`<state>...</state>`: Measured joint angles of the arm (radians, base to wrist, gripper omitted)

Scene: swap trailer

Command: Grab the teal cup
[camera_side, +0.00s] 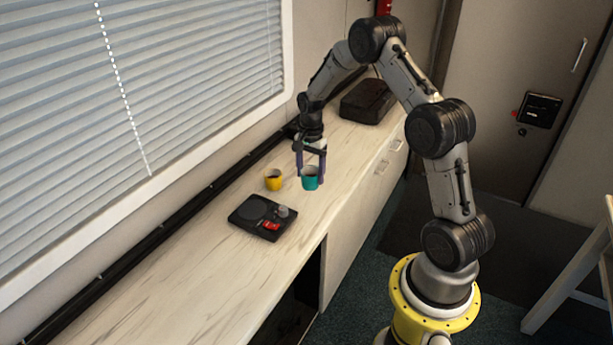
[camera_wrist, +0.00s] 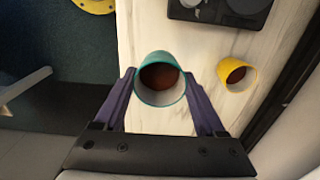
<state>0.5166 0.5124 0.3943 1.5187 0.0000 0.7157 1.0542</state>
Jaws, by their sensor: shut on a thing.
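The teal cup (camera_side: 310,181) is upright near the front edge of the counter, with a dark brown content showing inside. In the wrist view the teal cup (camera_wrist: 161,99) sits between the two purple fingers. My gripper (camera_side: 310,179) points down and is shut on the cup, one finger against each side. In the wrist view my gripper (camera_wrist: 160,85) shows both fingers at the cup's sides. I cannot tell whether the cup's base touches the counter.
A yellow cup (camera_side: 273,180) stands left of the teal cup; it also shows in the wrist view (camera_wrist: 237,75). A black device (camera_side: 262,217) with a knob and red part lies nearer the camera. A black case (camera_side: 367,101) is farther back. The counter's near end (camera_side: 150,290) is clear.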

